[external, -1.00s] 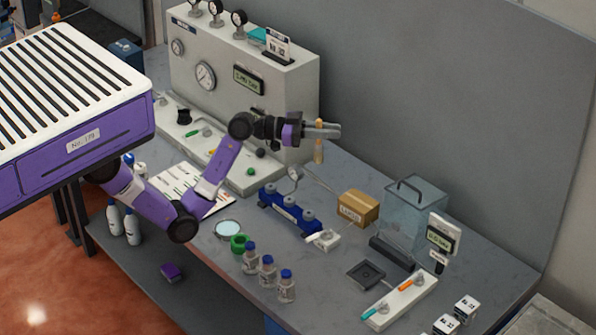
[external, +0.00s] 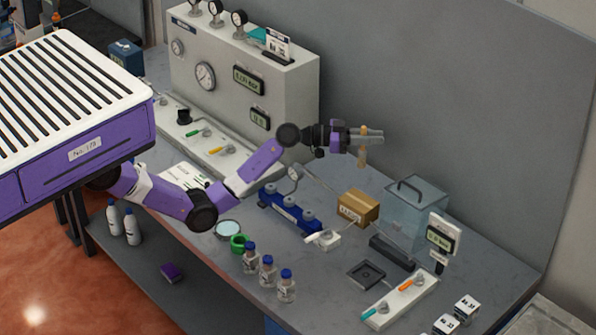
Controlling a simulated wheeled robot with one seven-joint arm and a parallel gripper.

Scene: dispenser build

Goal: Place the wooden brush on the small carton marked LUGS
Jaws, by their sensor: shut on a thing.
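The wooden brush (external: 362,157) hangs upright from my gripper (external: 372,135). It is a small, light-brown stick shape, and its upper part is hidden between the fingers. My gripper is shut on it and points to the right, above the table. The small brown carton (external: 358,208) stands on the grey table below the brush, with a white label on its front side; the lettering is too small to read surely. The brush is in the air, apart from the carton, and appears roughly over it in the picture.
A clear box with a handle (external: 412,215) stands right of the carton. A blue block with round knobs (external: 290,212) is to its left. Several blue-capped bottles (external: 267,270) are at the front, and a large instrument panel (external: 250,90) is at the back left.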

